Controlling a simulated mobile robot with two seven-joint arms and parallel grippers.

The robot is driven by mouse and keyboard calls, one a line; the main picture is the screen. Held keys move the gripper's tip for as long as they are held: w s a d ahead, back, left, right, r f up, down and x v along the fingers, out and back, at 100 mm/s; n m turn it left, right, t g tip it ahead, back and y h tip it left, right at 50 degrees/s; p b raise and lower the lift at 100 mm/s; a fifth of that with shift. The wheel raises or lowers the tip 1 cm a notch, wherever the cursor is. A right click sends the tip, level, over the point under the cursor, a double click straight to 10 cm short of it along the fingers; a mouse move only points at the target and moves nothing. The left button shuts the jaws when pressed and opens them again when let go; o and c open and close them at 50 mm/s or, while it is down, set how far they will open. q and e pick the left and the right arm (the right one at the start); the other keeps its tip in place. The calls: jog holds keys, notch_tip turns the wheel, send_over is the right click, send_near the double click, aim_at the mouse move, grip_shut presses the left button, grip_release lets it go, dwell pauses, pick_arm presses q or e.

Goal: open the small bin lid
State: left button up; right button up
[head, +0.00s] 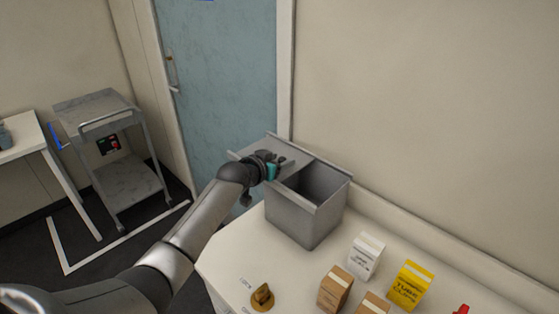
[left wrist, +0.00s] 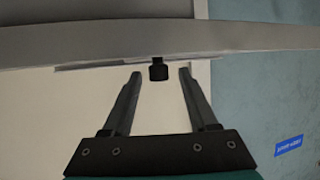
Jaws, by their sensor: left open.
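The small grey bin (head: 296,218) stands on the white counter near the wall. Its flat grey lid (head: 270,146) lies to the left of the opening and sticks out past the bin's left side, so the right part of the bin's inside shows. My left gripper (head: 279,161) is at the lid in the head view. In the left wrist view my left gripper (left wrist: 160,75) is open, with one finger on each side of a small dark knob (left wrist: 158,70) below a grey edge. Gaps show between knob and fingers. My right gripper is out of view.
On the white counter (head: 225,262), a white box (head: 366,256), a yellow box (head: 409,286), brown boxes (head: 335,288) and a brown knob-like piece (head: 262,297) stand in front of the bin. The wall is close behind. A grey cart (head: 100,110) stands at the left.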

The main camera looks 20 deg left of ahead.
pick_arm(q)
jog(key=shift+s, duration=0.1)
jog(key=shift+s+a+r, duration=0.1)
jog(key=shift+s+r, duration=0.2)
jog(key=shift+s, duration=0.3)
jog(key=p+v, duration=0.1)
jog(key=v, duration=1.2)
jog(key=shift+s, duration=0.4)
jog(key=shift+r, duration=0.1)
